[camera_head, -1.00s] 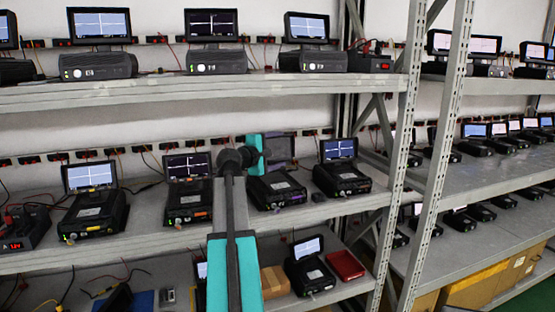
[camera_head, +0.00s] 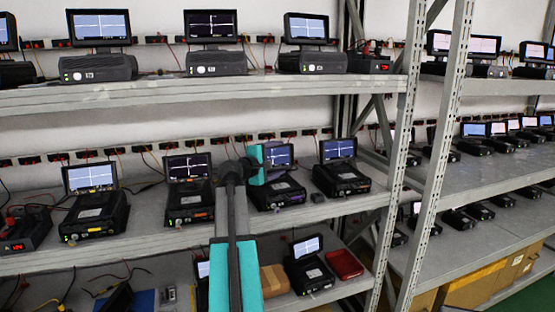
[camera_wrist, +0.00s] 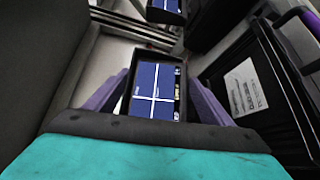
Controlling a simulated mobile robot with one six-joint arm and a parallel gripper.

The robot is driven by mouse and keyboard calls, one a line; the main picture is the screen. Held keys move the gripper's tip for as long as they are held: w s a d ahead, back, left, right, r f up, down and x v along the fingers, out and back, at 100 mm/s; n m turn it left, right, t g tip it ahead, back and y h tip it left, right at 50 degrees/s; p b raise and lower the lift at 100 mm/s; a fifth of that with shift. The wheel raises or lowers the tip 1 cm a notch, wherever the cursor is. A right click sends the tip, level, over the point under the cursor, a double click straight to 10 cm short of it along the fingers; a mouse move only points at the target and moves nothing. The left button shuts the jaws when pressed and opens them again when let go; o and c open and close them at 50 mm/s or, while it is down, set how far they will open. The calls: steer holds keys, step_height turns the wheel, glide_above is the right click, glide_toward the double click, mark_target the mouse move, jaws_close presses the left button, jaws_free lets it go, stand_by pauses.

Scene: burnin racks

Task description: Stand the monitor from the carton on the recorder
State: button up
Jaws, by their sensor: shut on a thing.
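The monitor (camera_head: 280,156) is upright at the back of a black recorder (camera_head: 284,193) with a purple mark, on the middle shelf. Its screen is lit blue with a white cross. My gripper (camera_head: 264,163) is shut on it from the left side. In the wrist view the monitor (camera_wrist: 156,92) sits between my fingers, with its lit screen showing. Its foot is hidden, so I cannot tell how firmly it rests on the recorder. A brown carton (camera_head: 273,281) is on the lower shelf; its inside does not show.
Recorders with lit monitors stand close on both sides, at left (camera_head: 188,190) and right (camera_head: 340,172). The upper shelf (camera_head: 210,87) runs above my gripper. A rack post (camera_head: 398,150) is to the right. A red tray (camera_head: 345,264) lies on the lower shelf.

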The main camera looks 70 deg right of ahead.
steer(key=o, duration=1.5)
steer(key=shift+f, duration=0.1)
steer(key=b+v, duration=0.1)
steer(key=v, duration=0.5)
steer(key=b+v, duration=0.1)
steer(key=v, duration=0.5)
steer(key=shift+r+b, duration=0.2)
steer(key=shift+b, duration=0.1)
